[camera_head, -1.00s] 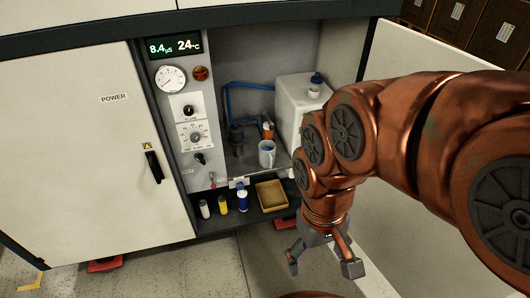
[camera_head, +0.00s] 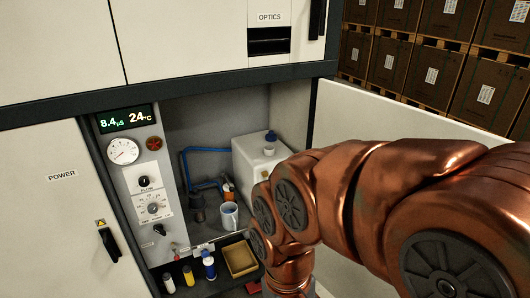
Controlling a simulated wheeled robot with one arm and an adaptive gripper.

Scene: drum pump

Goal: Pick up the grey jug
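A small light grey jug (camera_head: 229,215) with a dark opening stands upright on the shelf inside the open cabinet bay, in the head view. It stands in front of a white canister (camera_head: 252,162) and close to a small orange-and-white fitting (camera_head: 228,188). My copper arm reaches in from the right and passes just right of the jug without covering it. My gripper's fingers are below the bottom edge of the picture, so their state does not show. Nothing visible touches the jug.
A control panel (camera_head: 145,190) with gauge and knobs is left of the bay. Blue hose (camera_head: 188,165) runs behind the jug. Below are small bottles (camera_head: 209,268) and a yellow tray (camera_head: 239,262). An open white door (camera_head: 365,115) bounds the right side.

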